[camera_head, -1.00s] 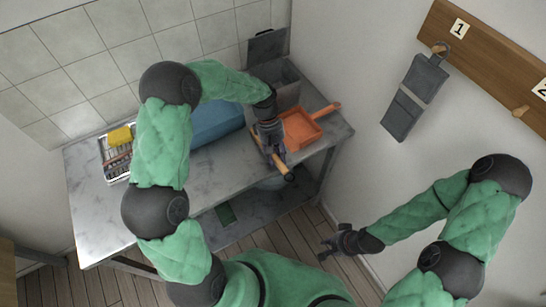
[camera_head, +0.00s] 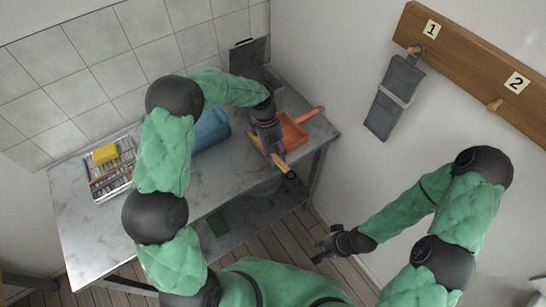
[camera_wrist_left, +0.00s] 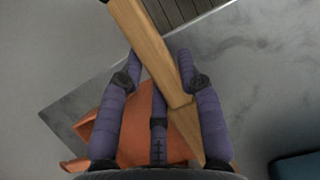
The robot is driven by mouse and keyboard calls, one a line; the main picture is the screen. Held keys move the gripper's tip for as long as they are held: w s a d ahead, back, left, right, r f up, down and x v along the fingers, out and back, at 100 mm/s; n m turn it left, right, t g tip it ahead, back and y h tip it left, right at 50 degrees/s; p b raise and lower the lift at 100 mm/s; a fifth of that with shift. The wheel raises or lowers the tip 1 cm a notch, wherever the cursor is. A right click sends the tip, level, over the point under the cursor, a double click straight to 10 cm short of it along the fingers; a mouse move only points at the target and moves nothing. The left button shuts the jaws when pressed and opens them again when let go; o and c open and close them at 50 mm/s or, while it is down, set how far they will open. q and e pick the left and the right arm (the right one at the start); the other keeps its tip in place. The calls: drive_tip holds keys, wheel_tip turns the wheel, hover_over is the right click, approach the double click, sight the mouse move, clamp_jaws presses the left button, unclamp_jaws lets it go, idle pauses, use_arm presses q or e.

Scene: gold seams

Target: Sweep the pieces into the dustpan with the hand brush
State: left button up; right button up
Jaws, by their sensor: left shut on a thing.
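My left gripper (camera_head: 267,136) is shut on the wooden handle of the hand brush (camera_head: 282,166), over the right part of the table. In the left wrist view the handle (camera_wrist_left: 150,50) runs between its fingers; the bristles are not seen. The orange dustpan (camera_head: 293,132) lies on the table just right of the gripper, partly hidden by it, its handle pointing back right. It also shows beneath the fingers in the left wrist view (camera_wrist_left: 112,115). I cannot make out any pieces. My right gripper (camera_head: 325,246) looks open and empty, low in front of the table.
The grey marble table (camera_head: 90,235) carries a cutlery tray (camera_head: 112,182) with a yellow item (camera_head: 105,153) at left and a blue box (camera_head: 210,130) behind the left arm. A grey open-lidded bin (camera_head: 250,55) stands at the back. A grey item (camera_head: 395,95) hangs from a wall rack (camera_head: 465,60).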

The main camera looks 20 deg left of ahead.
use_arm(q)
drive_tip(key=shift+w+d, duration=0.25)
drive_tip(key=shift+w, duration=0.05)
drive_tip(key=shift+w+d, duration=0.1)
drive_tip(key=shift+w+d+r, duration=0.2)
drive_tip(key=shift+w+d, duration=0.55)
drive_tip(key=shift+w, duration=0.2)
drive_tip(key=shift+w+d+p, duration=0.1)
drive_tip(key=shift+p, duration=0.25)
drive_tip(key=shift+w+d+r, duration=0.1)
drive_tip(key=shift+w+d, duration=0.05)
drive_tip(key=shift+w, duration=0.1)
drive_tip(key=shift+r+p, duration=2.15)
drive_tip(key=shift+r, duration=0.5)
